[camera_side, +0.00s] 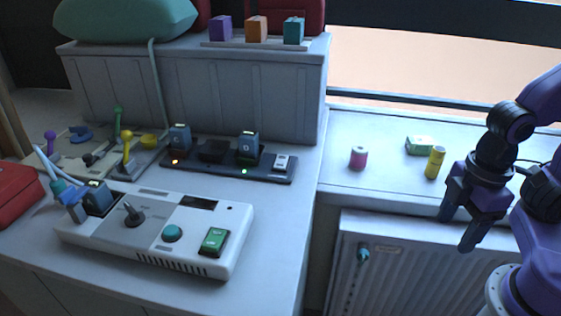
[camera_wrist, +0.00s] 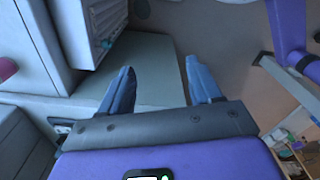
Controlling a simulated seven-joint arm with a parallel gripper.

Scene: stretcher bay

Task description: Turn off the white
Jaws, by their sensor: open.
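A white console (camera_side: 150,232) lies on the left counter in the side view. On its top are a dark joystick (camera_side: 134,215), a round teal button (camera_side: 172,233) and a large green rocker switch (camera_side: 214,240). Behind it, a black strip (camera_side: 223,172) has an orange and a green light lit, and a small white switch (camera_side: 282,162) at its right end. Which white item is meant I cannot tell. My gripper (camera_side: 458,228) is at the far right, well away from these, fingers apart and empty. The wrist view shows both fingers (camera_wrist: 160,70) spread, with none of these controls clearly in view.
A pink-and-white spool (camera_side: 358,157), a yellow cylinder (camera_side: 435,162) and a green box (camera_side: 419,145) stand on the sill. Below it is a white radiator (camera_side: 400,265) with a teal knob (camera_side: 363,253). Coloured levers (camera_side: 126,145) stand behind the console. A red case (camera_side: 12,193) is at far left.

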